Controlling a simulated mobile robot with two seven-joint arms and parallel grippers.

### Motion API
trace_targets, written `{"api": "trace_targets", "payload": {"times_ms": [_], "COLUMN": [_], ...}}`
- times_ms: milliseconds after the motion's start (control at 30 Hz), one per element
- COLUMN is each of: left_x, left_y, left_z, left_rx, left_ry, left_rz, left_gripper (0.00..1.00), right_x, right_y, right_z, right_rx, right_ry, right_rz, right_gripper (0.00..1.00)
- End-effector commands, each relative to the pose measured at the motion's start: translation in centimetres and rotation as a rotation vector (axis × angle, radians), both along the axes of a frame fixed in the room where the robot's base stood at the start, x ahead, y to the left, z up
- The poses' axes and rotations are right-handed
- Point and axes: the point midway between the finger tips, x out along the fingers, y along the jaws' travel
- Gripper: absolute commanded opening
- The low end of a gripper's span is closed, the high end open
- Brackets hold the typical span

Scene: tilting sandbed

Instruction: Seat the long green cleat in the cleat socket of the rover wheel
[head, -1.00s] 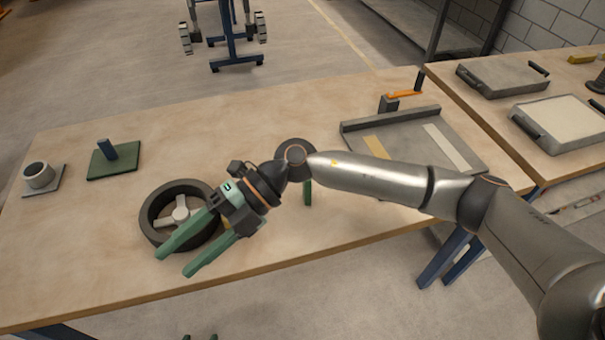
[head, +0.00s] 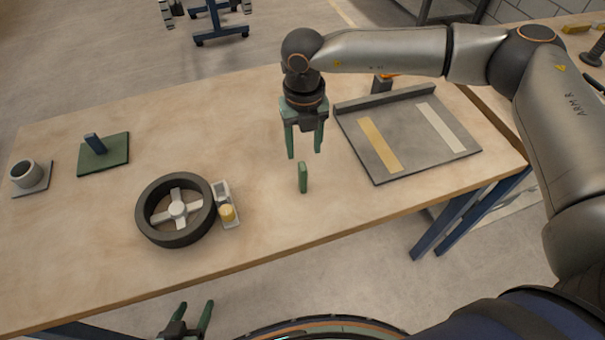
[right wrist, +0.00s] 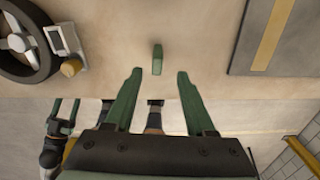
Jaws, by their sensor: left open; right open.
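I cannot make out the cleat socket. My right gripper (head: 304,153) is open and empty, pointing down above and behind the cleat, apart from it. My left gripper (head: 191,314) is open and empty, low beyond the table's front edge.
A small pale holder (head: 229,205) with a yellow cylinder sits against the wheel's right side. A grey tray (head: 403,148) with two strips lies right of the cleat. A green plate (head: 118,158) with a blue post and a grey cup (head: 26,173) stand at left.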

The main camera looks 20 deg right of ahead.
Motion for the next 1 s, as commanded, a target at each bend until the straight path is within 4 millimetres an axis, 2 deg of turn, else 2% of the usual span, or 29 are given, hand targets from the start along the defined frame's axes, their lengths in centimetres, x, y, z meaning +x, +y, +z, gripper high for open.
{"api": "trace_targets", "payload": {"times_ms": [267, 500, 633, 833, 1000], "left_x": [0.0, -0.1, -0.1, -0.1, -0.1], "left_y": [0.0, 0.0, 0.0, 0.0, 0.0], "left_z": [0.6, 1.4, 1.4, 1.4, 1.4], "left_rx": [0.0, 0.0, 0.0, -0.001, -0.001], "left_ry": [0.002, 0.002, 0.002, 0.002, 0.002], "left_rz": [0.001, 0.001, 0.001, 0.0, 0.0], "left_gripper": [0.62, 0.62, 0.62, 0.62, 0.62], "right_x": [-0.2, -0.6, -0.6, -0.5, -0.5], "right_y": [0.2, 0.4, 0.4, 0.4, 0.4], "right_z": [-2.3, -5.9, -6.7, -6.8, -6.7], "right_rx": [0.0, 0.001, 0.002, 0.002, 0.003], "right_ry": [0.002, 0.002, 0.0, 0.0, -0.001], "right_rz": [0.003, 0.001, 0.002, 0.002, 0.002], "right_gripper": [0.55, 0.55, 0.55, 0.55, 0.37]}}
